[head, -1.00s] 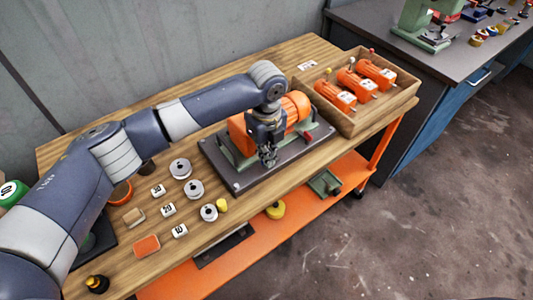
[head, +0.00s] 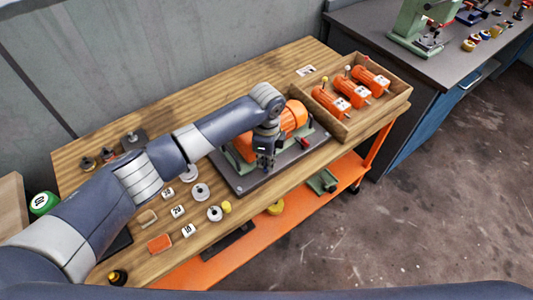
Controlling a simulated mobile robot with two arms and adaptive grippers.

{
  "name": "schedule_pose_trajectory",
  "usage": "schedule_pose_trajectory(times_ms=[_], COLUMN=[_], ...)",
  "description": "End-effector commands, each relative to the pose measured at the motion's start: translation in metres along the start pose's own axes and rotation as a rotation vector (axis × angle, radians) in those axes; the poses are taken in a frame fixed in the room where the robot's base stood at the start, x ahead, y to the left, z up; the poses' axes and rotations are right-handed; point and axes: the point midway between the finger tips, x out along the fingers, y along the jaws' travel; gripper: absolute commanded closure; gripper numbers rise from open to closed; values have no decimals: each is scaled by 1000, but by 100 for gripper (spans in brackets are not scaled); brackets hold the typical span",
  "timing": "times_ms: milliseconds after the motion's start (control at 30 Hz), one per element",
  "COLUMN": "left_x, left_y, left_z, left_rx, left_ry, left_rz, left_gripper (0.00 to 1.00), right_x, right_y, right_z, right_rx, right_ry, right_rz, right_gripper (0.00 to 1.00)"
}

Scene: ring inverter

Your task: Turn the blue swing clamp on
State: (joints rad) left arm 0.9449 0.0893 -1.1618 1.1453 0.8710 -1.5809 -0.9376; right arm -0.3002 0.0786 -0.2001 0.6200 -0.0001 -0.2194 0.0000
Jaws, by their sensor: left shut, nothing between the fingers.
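An orange motor (head: 293,117) lies on a green cradle on a dark base plate (head: 238,188) on the wooden bench. My left gripper (head: 265,166) points down over the front of the plate, in front of the motor. Its fingers are shut with nothing between them. I cannot make out the blue swing clamp; the gripper and arm hide part of the fixture. A small red part (head: 304,143) shows on the plate to the right of the gripper. My right gripper is not in view.
A wooden crate (head: 343,133) with three orange motors stands right of the fixture. Metal discs (head: 201,191), numbered white blocks (head: 177,211) and an orange block (head: 159,243) lie to the left. An orange lower shelf (head: 215,265) runs below. A dark bench stands at the upper right.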

Motion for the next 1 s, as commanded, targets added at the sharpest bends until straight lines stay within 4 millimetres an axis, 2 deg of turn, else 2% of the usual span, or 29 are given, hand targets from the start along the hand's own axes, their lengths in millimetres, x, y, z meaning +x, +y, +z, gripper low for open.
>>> schedule_pose_trajectory(times_ms=[33,500,1000], left_x=[-7,-6,-4], left_y=[0,-1,-2], left_z=[-1,-1,0], left_rx=[-44,-490,-845], left_ry=[2,2,2], left_rz=[0,-2,-5], left_gripper=[100,100,100], right_x=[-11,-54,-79], right_y=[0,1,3], right_z=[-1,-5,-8], right_rx=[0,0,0], right_ry=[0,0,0], right_rz=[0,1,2], right_gripper=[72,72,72])
